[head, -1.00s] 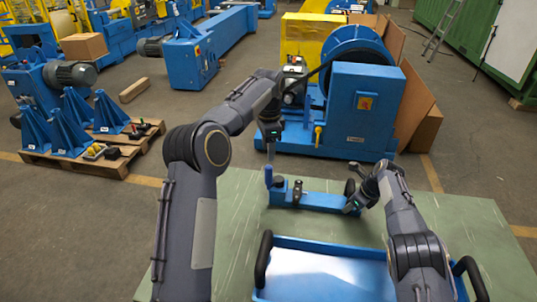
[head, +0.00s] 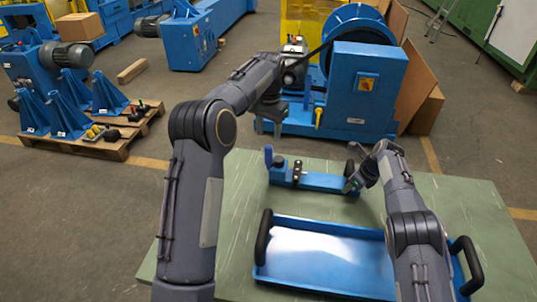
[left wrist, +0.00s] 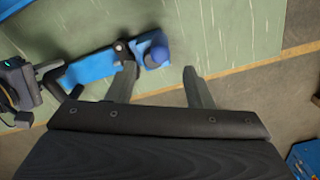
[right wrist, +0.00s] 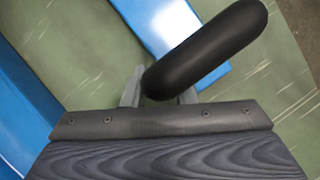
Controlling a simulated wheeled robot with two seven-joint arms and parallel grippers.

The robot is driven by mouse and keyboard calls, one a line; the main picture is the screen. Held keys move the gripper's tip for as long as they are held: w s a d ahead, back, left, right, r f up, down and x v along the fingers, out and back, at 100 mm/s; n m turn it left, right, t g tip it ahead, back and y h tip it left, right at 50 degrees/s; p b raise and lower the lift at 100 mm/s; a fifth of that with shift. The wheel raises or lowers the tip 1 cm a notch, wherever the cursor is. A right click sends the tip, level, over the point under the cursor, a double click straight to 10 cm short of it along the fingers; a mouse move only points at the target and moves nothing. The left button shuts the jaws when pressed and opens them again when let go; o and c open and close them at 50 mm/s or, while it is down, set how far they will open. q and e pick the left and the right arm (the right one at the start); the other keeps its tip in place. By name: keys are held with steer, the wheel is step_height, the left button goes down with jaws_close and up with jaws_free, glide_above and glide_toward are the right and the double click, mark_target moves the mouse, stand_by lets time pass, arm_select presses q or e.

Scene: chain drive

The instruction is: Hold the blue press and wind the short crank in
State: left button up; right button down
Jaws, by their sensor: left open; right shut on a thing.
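The blue press (head: 325,182) lies on the green bench mat. The short crank's blue knob (head: 268,155) stands upright at the press's left end; it also shows in the left wrist view (left wrist: 157,56). My left gripper (head: 269,128) is open and empty, beyond and above the knob; in the left wrist view its fingers (left wrist: 160,86) are spread, with the knob between and past them. My right gripper (head: 352,184) is at the press's right end, shut on its black handle (right wrist: 210,48). The contact is partly hidden behind the handle.
A blue tray (head: 330,287) with black side handles (head: 263,238) sits on the green bench top (head: 470,205) in front of the press. Behind the bench stands a large blue machine (head: 366,90). Bench space left of the press is clear.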

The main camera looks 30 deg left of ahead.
mark_target(269, 154)
arm_select(q)
step_height(269, 154, down, 10)
steer(key=shift+f, duration=0.1)
arm_select(e)
steer(key=shift+a, duration=0.1)
arm_select(q)
steer(key=c, duration=0.9)
arm_select(e)
steer(key=shift+r, duration=0.1)
arm_select(q)
steer(key=shift+s+d+n, duration=0.1)
steer(key=shift+d+n, duration=0.2)
steer(key=shift+n, duration=0.3)
steer(key=shift+c, duration=0.4)
steer(key=o, duration=1)
